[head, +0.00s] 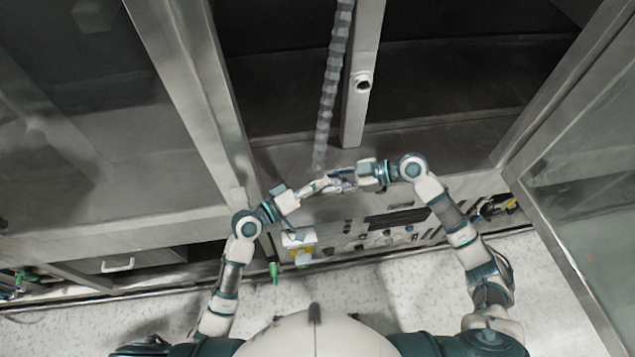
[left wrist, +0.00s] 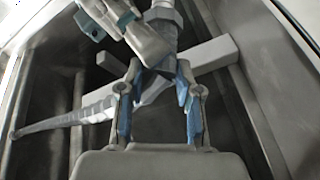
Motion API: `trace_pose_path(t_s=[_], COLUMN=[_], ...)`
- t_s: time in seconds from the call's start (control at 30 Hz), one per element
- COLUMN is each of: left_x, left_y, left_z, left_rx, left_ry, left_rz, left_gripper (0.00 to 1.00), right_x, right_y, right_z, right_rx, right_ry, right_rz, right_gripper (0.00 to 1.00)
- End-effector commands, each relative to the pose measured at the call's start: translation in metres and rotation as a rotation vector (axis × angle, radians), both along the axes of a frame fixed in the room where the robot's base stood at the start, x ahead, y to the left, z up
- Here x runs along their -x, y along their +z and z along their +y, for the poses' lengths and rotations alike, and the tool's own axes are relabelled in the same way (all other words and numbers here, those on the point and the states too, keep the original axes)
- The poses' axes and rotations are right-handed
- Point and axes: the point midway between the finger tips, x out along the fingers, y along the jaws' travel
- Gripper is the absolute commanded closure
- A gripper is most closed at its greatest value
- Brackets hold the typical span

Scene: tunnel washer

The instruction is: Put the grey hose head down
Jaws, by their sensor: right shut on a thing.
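The grey ribbed hose (head: 330,90) hangs down in front of the opening, its lower end reaching my two grippers. In the left wrist view the hose (left wrist: 85,113) runs in from the left behind my left gripper's fingers. The grey hose head (left wrist: 163,18) shows at the top there, beside my right gripper (left wrist: 155,52), which is shut on it. In the head view my right gripper (head: 340,182) comes in from the right and partly hides the head. My left gripper (head: 312,187) is close beside it; its blue-padded fingers (left wrist: 158,75) stand apart, open.
A metal post with a round fitting (head: 362,82) stands right of the hose. Below the grippers is a panel with knobs (head: 385,235) and a yellow-and-white box (head: 300,245). A glass door (head: 590,190) stands at the right. The pale floor (head: 370,295) is clear in front.

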Motion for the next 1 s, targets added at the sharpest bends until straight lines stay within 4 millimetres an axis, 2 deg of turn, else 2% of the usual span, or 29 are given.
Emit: trace_pose_path(t_s=[0.07,0.1,0.2,0.5,0.63,1.0], left_x=[0.0,0.0,0.0,0.0,0.0,0.0], left_y=[-0.001,0.0,0.0,0.0,0.0,0.0], left_z=[0.0,0.0,0.0,0.0,0.0,0.0], left_rx=[-0.001,0.0,0.0,0.0,0.0,0.0], left_ry=[0.0,0.001,0.001,0.001,0.001,0.001], left_rz=[0.0,0.0,0.0,0.0,0.0,0.0], left_gripper=[1.0,1.0,1.0,1.0,1.0,1.0], right_x=[0.0,0.0,0.0,0.0,0.0,0.005], right_y=[0.001,0.001,0.001,0.001,0.004,0.033], right_z=[0.0,0.0,0.0,0.0,-0.01,-0.082], right_rx=[-0.002,-0.002,-0.002,-0.001,0.0,0.0], right_ry=[0.002,0.002,0.002,0.001,-0.002,-0.002], right_rz=[-0.001,-0.001,-0.001,0.0,-0.001,0.0], right_gripper=[1.0,0.61,0.36,0.36,0.36,0.36])
